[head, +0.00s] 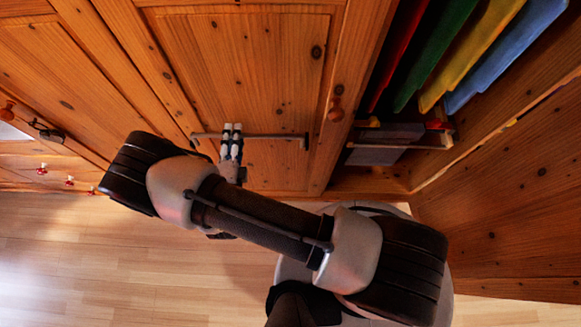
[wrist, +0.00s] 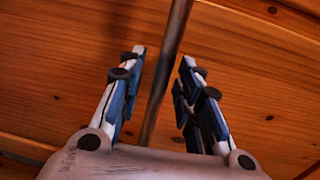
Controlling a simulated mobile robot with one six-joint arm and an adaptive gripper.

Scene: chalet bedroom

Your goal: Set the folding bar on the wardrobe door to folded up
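The folding bar (head: 275,136) is a thin grey metal bar that runs across the lower part of the wooden wardrobe door (head: 245,60) in the head view. A darker bracket shows at its right end. My gripper (head: 232,127) is at the bar, left of its middle, with its fingers pointing toward the door. In the wrist view the bar (wrist: 168,62) passes between the two spread fingers of my gripper (wrist: 164,57), with a gap on both sides. The fingers are open and not closed on it. How far the bar stands off the door is hard to tell.
A round wooden knob (head: 335,112) is at the door's right edge. To the right, an open compartment holds several coloured hanging clothes (head: 440,60) above a shelf. A drawer unit with mushroom-shaped knobs (head: 69,181) is at left. The wooden floor (head: 90,260) is clear at lower left.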

